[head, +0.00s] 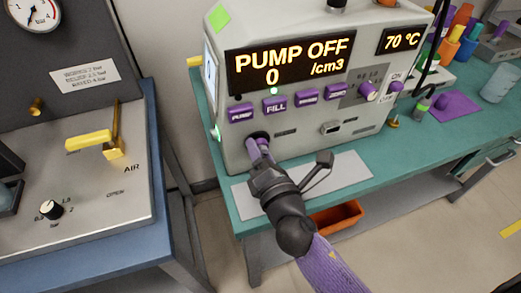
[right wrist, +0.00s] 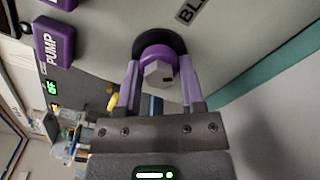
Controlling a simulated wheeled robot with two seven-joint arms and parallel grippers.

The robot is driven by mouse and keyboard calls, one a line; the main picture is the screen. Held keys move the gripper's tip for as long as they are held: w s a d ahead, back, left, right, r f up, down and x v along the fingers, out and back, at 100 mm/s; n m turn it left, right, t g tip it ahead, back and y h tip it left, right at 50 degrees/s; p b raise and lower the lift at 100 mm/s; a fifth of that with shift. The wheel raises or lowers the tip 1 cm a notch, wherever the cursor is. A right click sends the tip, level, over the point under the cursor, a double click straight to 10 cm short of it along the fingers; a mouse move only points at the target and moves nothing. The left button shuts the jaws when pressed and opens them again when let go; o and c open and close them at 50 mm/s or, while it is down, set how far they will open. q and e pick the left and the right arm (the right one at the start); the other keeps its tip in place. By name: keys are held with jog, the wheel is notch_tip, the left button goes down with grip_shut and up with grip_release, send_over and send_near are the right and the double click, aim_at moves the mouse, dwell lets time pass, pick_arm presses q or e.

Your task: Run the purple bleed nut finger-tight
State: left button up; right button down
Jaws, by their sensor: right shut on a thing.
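The purple bleed nut (right wrist: 155,54) sits at a dark round port on the front of the pump unit, with a pale grey hex end (right wrist: 158,74) facing the right wrist camera. My right gripper (head: 259,145) reaches up to this port, below the purple buttons. In the right wrist view its two purple fingers (right wrist: 158,68) stand on either side of the nut, shut on it. In the head view the fingers mostly hide the nut. How far the nut is threaded cannot be told. My left gripper is not in view.
The pump unit (head: 300,120) reads "PUMP OFF" and 0 /cm3. It stands on a teal bench (head: 425,150), with an orange bin (head: 337,217) below. A panel with a yellow-handled valve (head: 90,140) is at left. Bottles and cups crowd the bench's right end.

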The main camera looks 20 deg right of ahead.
jog(key=m, duration=0.2)
jog(key=shift+m, duration=0.4)
jog(key=m, duration=0.2)
jog(key=shift+m+p, duration=0.3)
jog(key=shift+m, duration=0.9)
jog(key=shift+c, duration=1)
grip_release()
jog(key=shift+s+r, duration=0.1)
